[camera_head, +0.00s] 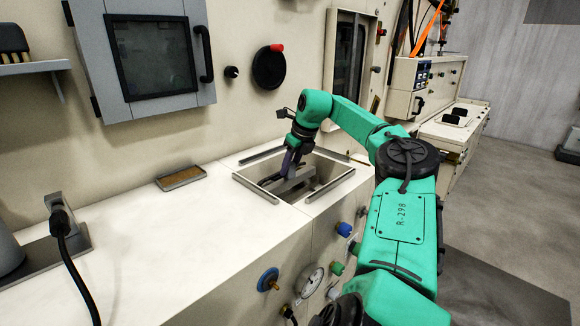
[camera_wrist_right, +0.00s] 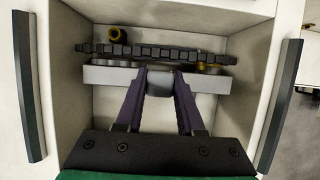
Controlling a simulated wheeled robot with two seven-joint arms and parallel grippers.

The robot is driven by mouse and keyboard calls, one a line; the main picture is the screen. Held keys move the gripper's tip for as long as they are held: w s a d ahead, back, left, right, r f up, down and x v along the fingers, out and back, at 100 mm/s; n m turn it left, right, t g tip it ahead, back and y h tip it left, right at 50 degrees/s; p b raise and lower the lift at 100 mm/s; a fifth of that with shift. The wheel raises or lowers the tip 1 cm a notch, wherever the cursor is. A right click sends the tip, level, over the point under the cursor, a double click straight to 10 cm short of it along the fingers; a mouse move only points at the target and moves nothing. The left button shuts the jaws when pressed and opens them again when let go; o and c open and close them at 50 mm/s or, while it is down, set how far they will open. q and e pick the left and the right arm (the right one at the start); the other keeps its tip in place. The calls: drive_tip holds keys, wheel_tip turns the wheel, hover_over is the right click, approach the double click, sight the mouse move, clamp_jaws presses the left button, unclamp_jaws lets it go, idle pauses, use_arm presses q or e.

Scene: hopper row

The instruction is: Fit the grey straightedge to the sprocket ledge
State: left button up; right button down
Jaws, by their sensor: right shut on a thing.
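My right gripper (camera_head: 290,165) reaches down into the open square hopper (camera_head: 327,191) in the counter. In the right wrist view its two purple fingers (camera_wrist_right: 161,80) are shut on a block at the middle of the grey straightedge (camera_wrist_right: 103,76). The straightedge lies crosswise inside the hopper, close in front of a dark toothed sprocket strip (camera_wrist_right: 150,51). I cannot tell whether the straightedge touches a ledge there; the contact is hidden. My left gripper is not in view.
Dark rails (camera_wrist_right: 286,95) edge the hopper mouth, with its pale walls close on both sides. Yellow round parts (camera_wrist_right: 117,33) sit by the sprocket. A shallow tray (camera_head: 181,178) lies on the counter to the left.

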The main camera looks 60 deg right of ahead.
sight(290, 179)
drive_tip(key=shift+f+b, duration=1.25)
drive_tip(key=shift+f, duration=0.25)
drive_tip(key=shift+f+b, duration=0.35)
drive_tip(key=shift+f, duration=0.2)
drive_tip(key=shift+c, duration=2.2)
unclamp_jaws()
drive_tip(key=shift+d, duration=0.1)
drive_tip(key=shift+f, duration=0.15)
